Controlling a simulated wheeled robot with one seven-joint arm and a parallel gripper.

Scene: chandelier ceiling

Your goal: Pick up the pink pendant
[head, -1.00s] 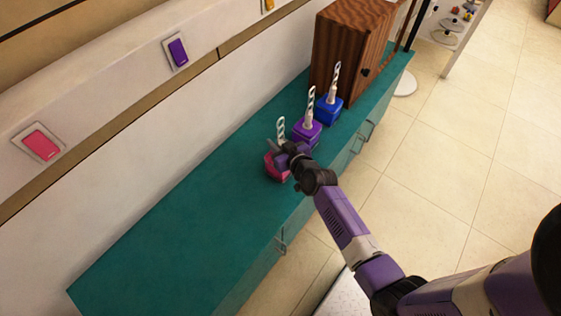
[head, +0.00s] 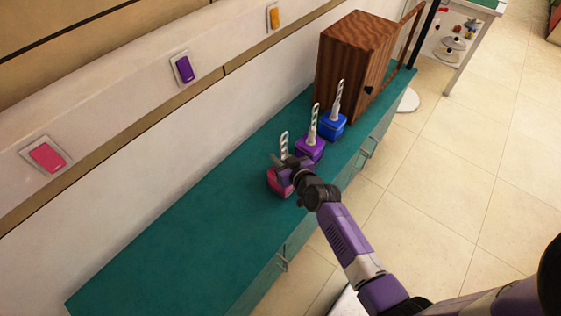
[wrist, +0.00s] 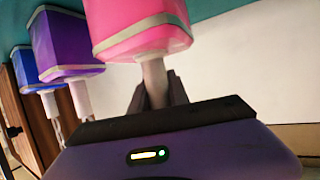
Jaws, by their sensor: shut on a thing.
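The pink pendant (head: 279,183) is a small pink block with a pale band and a pale, ringed stem. It is upright at the teal counter (head: 165,240), nearest me in a row of three. My gripper (head: 284,163) is at its stem, above the block. In the wrist view the pink pendant (wrist: 140,28) appears large, and its pale stem runs between the dark fingers of my gripper (wrist: 157,90), which are shut on it. My gripper hides part of the pendant in the head view. I cannot tell whether its base touches the counter.
A purple pendant (head: 309,150) and a blue pendant (head: 333,127) stand close behind it. A wooden cabinet (head: 345,70) stands beyond them. Pink (head: 46,156), purple (head: 183,69) and orange (head: 273,17) wall switches line the ledge. The counter's near left part is clear.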

